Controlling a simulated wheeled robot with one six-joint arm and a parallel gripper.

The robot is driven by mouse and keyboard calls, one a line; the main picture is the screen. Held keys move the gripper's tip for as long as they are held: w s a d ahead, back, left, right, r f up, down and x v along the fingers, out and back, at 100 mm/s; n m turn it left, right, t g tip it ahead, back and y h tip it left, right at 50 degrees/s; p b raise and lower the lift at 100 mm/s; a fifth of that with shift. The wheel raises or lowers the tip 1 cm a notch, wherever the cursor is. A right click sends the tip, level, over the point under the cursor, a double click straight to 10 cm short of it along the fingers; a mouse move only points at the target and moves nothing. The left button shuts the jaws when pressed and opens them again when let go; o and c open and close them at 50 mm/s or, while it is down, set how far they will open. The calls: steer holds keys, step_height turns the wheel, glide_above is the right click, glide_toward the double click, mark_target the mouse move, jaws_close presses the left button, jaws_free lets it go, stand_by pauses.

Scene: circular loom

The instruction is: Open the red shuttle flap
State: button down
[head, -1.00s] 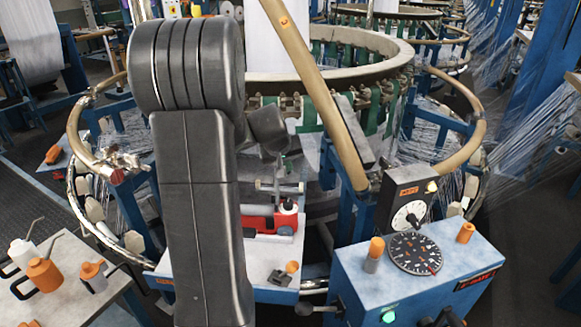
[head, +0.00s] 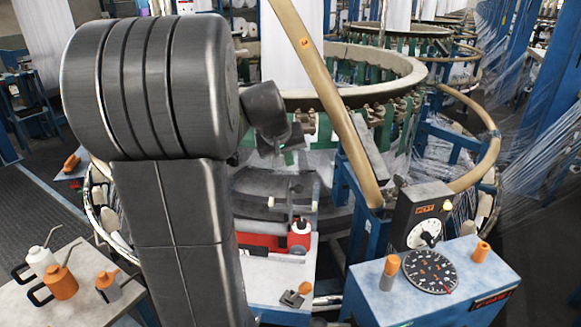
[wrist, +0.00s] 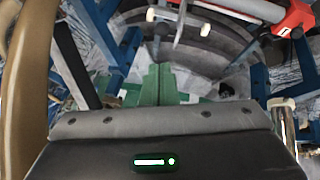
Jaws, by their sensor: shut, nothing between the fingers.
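The red shuttle (head: 262,242) lies on the pale shelf at the front of the loom, partly hidden behind my arm in the head view. A white bobbin-like part (head: 300,235) stands at its right end. The red shuttle also shows at the top right of the wrist view (wrist: 293,18), cut off by the frame. I cannot make out its flap or whether that is open. My gripper (wrist: 154,72) shows green fingers together, with nothing between them. It points at the loom's dark curved segments, to the left of the shuttle and apart from it in the wrist view.
A thin metal stand with pale-tipped rods (wrist: 177,45) rises close beyond my fingers. A tan slanted tube (head: 330,95) and a blue control box (head: 440,285) with a dial stand at right. Oil cans (head: 60,282) sit on a left table.

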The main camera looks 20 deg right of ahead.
mark_target(299, 189)
steer(key=shift+s+a+r, duration=0.1)
steer(key=shift+a+r, duration=0.05)
steer(key=shift+r, duration=0.15)
steer(key=shift+f, duration=0.15)
steer(key=x, duration=1.2)
steer(key=shift+s+d, duration=0.15)
steer(key=shift+d, duration=0.05)
steer(key=shift+d+f, duration=0.15)
steer(key=shift+d, duration=0.1)
